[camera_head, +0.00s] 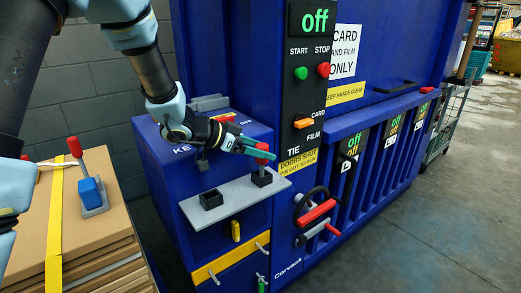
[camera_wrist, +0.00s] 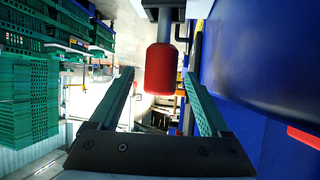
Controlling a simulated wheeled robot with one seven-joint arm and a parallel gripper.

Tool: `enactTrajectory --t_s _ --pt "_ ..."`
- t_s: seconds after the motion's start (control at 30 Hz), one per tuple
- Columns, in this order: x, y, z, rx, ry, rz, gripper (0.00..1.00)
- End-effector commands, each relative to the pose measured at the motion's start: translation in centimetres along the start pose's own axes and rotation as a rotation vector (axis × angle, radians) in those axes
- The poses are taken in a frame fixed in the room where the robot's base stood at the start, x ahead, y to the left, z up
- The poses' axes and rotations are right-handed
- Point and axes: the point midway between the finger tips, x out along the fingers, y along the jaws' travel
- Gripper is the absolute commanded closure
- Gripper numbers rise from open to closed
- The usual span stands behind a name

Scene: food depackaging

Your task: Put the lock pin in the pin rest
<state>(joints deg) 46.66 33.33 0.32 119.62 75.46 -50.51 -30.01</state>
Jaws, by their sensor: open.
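The lock pin, with a red knob (camera_head: 262,153) and grey shaft, stands upright in a black block (camera_head: 262,178) at the right end of a grey shelf. That block seems to be the pin rest; no label shows. My gripper (camera_head: 261,150) is open, its green fingers at the height of the knob. In the wrist view the red knob (camera_wrist: 165,70) shows between the open fingertips (camera_wrist: 160,76), with a gap on each side. The shaft runs into the black block (camera_wrist: 172,8). The shaft's lower end is hidden inside it.
A second black block (camera_head: 210,199), open and empty on top, sits on the shelf (camera_head: 236,195) to the left. The blue machine's panel (camera_head: 311,80) stands close to the right, reading "off". A cardboard stack (camera_head: 105,225) bears a blue tool (camera_head: 92,193) with a red handle.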

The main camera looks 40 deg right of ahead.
Motion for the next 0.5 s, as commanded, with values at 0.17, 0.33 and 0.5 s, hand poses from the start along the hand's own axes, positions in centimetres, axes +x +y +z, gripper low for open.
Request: enactTrajectory --t_s 0.17,0.33,0.5 --pt "-2.5 -0.1 0.1 0.000 0.001 -0.005 0.19" --pt "-6.0 -0.1 0.1 0.001 0.001 -0.006 0.19" --pt "-8.8 -0.1 0.0 0.001 0.001 -0.004 0.19"
